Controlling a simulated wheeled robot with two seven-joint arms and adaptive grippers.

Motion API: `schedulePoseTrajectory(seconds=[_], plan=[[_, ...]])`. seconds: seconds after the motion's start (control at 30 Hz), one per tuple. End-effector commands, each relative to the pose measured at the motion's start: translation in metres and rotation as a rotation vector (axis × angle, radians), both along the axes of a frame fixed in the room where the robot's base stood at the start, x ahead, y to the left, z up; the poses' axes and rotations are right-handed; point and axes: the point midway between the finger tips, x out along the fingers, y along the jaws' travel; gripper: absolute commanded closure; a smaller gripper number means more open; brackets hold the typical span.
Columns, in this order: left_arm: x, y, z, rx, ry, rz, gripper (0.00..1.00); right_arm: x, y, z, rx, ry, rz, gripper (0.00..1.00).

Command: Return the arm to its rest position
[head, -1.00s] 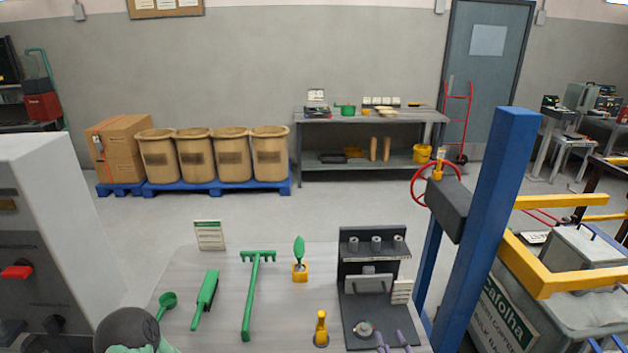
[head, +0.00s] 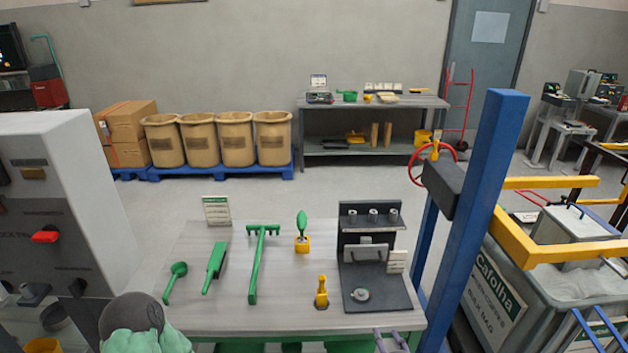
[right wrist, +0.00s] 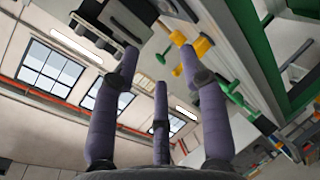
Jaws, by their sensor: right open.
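My right gripper (head: 391,341) shows at the bottom edge of the head view, at the front edge of the workbench (head: 210,312). Only its purple fingers are seen there. In the right wrist view my right gripper (right wrist: 157,72) has its three purple fingers spread apart, with nothing between them. It is apart from the black fixture (head: 375,285) with the grey round knob on its base. A grey and green part of my left arm shows at the lower left, but the left gripper itself is not seen.
A green scoop (head: 175,283), brush (head: 215,268) and rake (head: 257,265) lie on the bench. A yellow holder (head: 302,243) and yellow-handled tool (head: 321,293) stand near the fixture. A blue post (head: 475,210) rises at right; a grey machine (head: 60,200) stands at left.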

Motion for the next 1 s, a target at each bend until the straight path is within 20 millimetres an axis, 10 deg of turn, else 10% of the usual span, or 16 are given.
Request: schedulePoseTrajectory(seconds=[0.47,1.0], plan=[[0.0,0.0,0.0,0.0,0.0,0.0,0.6,-0.032,0.022,-0.107,0.507,0.438,-0.203,0.56],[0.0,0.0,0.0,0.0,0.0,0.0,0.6,-0.139,0.062,-0.237,1.052,1.047,-0.85,0.56]])
